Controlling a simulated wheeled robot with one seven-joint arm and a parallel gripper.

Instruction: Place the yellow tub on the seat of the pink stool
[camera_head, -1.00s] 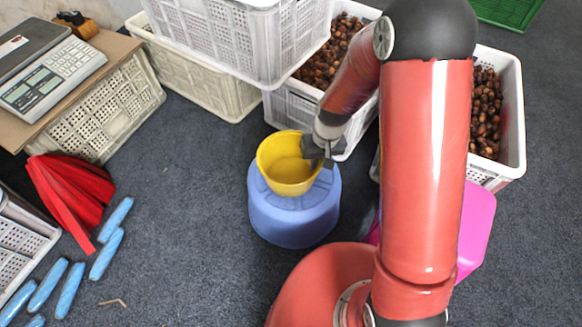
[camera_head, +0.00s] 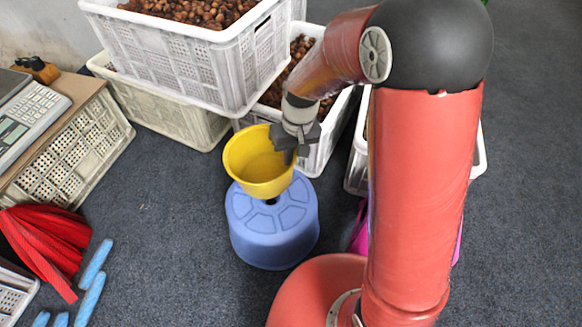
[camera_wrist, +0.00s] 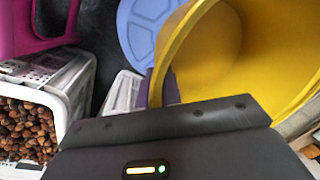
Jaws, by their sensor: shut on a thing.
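The yellow tub (camera_head: 257,166) is empty and open side up, held by its right rim in my gripper (camera_head: 290,150). It hangs above the blue stool (camera_head: 272,240), whose seat shows below and in front of it. In the wrist view the tub (camera_wrist: 215,50) fills the upper right, and my shut fingers are largely hidden by the gripper body. The pink stool (camera_head: 458,240) is mostly hidden behind my arm in the head view. In the wrist view a part of the pink stool (camera_wrist: 28,25) shows at the upper left.
White crates of chestnuts (camera_head: 225,70) stand behind the tub, one stacked high. A chestnut crate (camera_wrist: 70,90) also shows in the wrist view. Red bags (camera_head: 45,240) and blue rolls (camera_head: 95,265) lie at the left. A scale (camera_head: 30,112) sits on a crate. Floor is clear at right.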

